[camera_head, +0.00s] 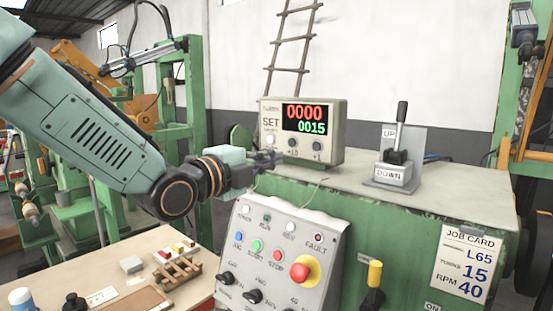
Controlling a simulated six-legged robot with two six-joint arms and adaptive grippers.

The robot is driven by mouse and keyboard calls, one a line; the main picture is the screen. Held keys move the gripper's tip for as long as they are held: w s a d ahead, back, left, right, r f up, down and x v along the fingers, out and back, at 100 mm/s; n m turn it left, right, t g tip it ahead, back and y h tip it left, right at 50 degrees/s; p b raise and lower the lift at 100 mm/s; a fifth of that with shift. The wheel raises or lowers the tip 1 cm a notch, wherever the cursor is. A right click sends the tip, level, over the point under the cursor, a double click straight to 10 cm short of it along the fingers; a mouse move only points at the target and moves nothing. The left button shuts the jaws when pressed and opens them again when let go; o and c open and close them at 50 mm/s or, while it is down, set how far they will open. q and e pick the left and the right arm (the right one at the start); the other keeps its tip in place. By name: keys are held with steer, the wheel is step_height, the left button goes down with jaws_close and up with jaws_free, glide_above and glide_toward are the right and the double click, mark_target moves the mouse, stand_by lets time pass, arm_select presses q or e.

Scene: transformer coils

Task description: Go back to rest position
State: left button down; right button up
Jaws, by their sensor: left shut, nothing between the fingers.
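My left arm comes in from the upper left. My left gripper (268,160) is shut and empty. In the picture it overlaps the lower left of the counter box (335,150), above the sloped control panel (262,240); I cannot tell if it touches anything. The counter display shows red 0000 over green 0015. My right gripper is not in view.
A lever switch (395,172) marked UP and DOWN stands on the green cabinet (460,190). The panel has a red emergency button (300,272). A job card (466,262) is on the cabinet front. A wooden table (190,290) holds small parts at lower left.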

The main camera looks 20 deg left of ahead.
arm_select(q)
steer(key=s+f+n+g+y+b, duration=0.1)
steer(key=s+f+n+g+y, duration=0.2)
steer(key=f+n, duration=0.95)
steer(key=s+f+n+g+y+b, duration=0.15)
steer(key=s+f+n+g, duration=0.45)
steer(key=f, duration=1.2)
steer(key=s+f+n+g+y+b, duration=0.1)
steer(key=s+f+g, duration=0.3)
steer(key=s+f, duration=0.9)
steer(key=s+a+f+n+g+y+b, duration=0.1)
steer(key=s+f+n+g, duration=0.2)
steer(key=s+f, duration=1)
steer(key=s, duration=0.5)
steer(key=shift+s+a+f+g, duration=0.15)
steer(key=shift+s+f+g, duration=0.05)
steer(key=shift+f+g, duration=0.2)
steer(key=shift+w+r, duration=0.1)
